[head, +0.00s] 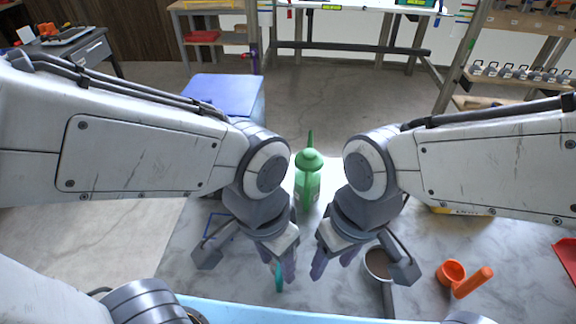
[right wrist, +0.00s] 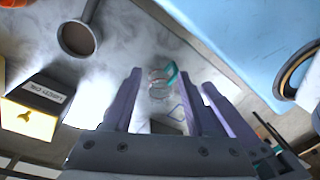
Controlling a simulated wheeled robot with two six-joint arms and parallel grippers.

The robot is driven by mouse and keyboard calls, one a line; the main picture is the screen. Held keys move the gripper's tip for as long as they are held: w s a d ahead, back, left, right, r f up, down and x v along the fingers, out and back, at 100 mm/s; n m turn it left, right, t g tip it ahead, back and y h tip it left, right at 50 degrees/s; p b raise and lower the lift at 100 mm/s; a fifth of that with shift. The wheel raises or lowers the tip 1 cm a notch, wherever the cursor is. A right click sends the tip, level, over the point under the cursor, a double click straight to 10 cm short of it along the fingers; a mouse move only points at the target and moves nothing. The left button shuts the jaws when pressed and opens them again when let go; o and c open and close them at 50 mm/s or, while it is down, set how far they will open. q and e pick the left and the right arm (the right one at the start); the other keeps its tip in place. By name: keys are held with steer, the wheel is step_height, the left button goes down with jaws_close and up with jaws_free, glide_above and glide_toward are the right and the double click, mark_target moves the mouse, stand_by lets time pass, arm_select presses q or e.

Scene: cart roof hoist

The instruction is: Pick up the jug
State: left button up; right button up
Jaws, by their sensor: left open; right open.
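A clear jug (right wrist: 158,84) with a teal handle stands on the grey marbled top in the right wrist view, seen between the fingers of my right gripper (right wrist: 165,105) and beyond their tips. In the head view only a teal piece (head: 279,280), likely its handle, shows by the fingertips of my left gripper (head: 280,266); the clear body is hard to make out. My right gripper (head: 334,267) is open and empty, pointing down to the right of the teal piece. My left gripper is also open, and I see nothing gripped in it.
A green spouted can (head: 308,182) stands behind, between my arms. A saucepan (head: 378,262) with brown contents is right of my right gripper, then an orange scoop (head: 455,280). A black and yellow container (right wrist: 38,105) is partly hidden. A blue surface (right wrist: 235,40) borders the marbled top.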

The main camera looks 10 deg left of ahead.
steer(key=w+a+m+p, duration=0.2)
steer(key=w+a+m, duration=0.1)
steer(key=w+m, duration=0.25)
steer(key=m+y+p, duration=0.2)
steer(key=m+p, duration=0.1)
steer(key=m, duration=1.5)
glide_toward(306, 200)
steer(key=shift+m, duration=0.25)
steer(key=x, duration=0.7)
steer(key=w+x, duration=0.1)
steer(key=x, duration=0.3)
steer(key=shift+d+f+p, duration=0.25)
steer(key=shift+f+p, duration=0.1)
steer(key=shift+f, duration=0.05)
jaws_close()
steer(key=shift+r, duration=0.1)
